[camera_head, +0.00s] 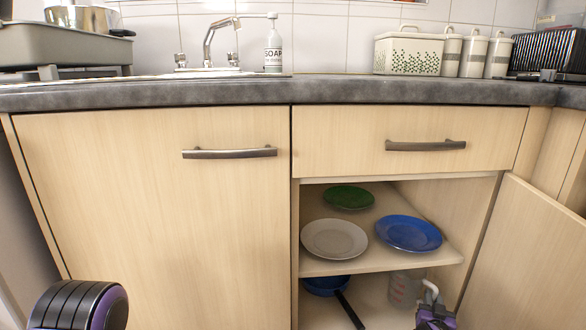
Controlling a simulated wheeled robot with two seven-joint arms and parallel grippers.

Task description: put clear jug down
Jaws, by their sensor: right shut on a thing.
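The clear jug (403,288) is inside the lower compartment of the open cabinet, below the shelf. It looks upright, with its pale handle (431,287) toward the right. My right gripper (434,310) reaches in from the bottom edge and is shut on the jug at its handle side. The jug's base is close to the cabinet floor, but I cannot tell whether it touches. Part of my left arm shows at the bottom left, but its gripper is out of view.
A blue pan (325,286) with a dark handle stands left of the jug. The shelf (380,262) above holds a white plate (334,239), a blue plate (408,233) and a green plate (348,197). The open cabinet door (525,260) stands at the right.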

